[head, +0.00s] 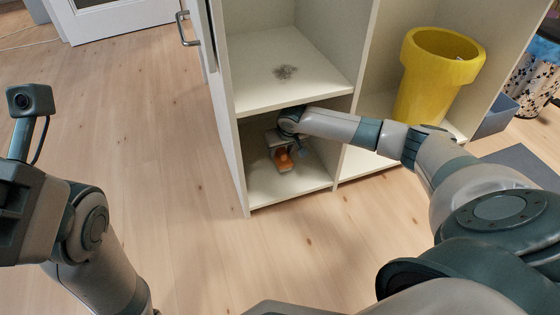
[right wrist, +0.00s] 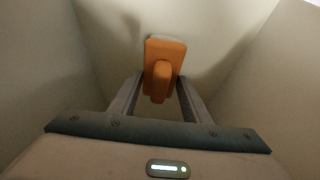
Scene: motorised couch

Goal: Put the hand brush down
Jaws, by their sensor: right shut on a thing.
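The orange hand brush (head: 284,160) is inside the lower left compartment of the white shelf unit (head: 290,188), low near the compartment floor. In the right wrist view the brush (right wrist: 165,62) shows its orange back and handle pointing toward my gripper. My right gripper (right wrist: 160,100) is shut on the brush handle, with one finger on each side. In the head view the right gripper (head: 282,146) reaches into that compartment. Whether the brush touches the floor of the compartment cannot be told. My left arm is at the left, and its fingertips are out of view.
A dusty grey patch (head: 286,72) lies on the shelf board above the compartment. A yellow bin (head: 436,75) stands in the right compartment. An open cabinet door with a handle (head: 186,28) is at the left. The compartment walls are close on both sides; the wooden floor in front is clear.

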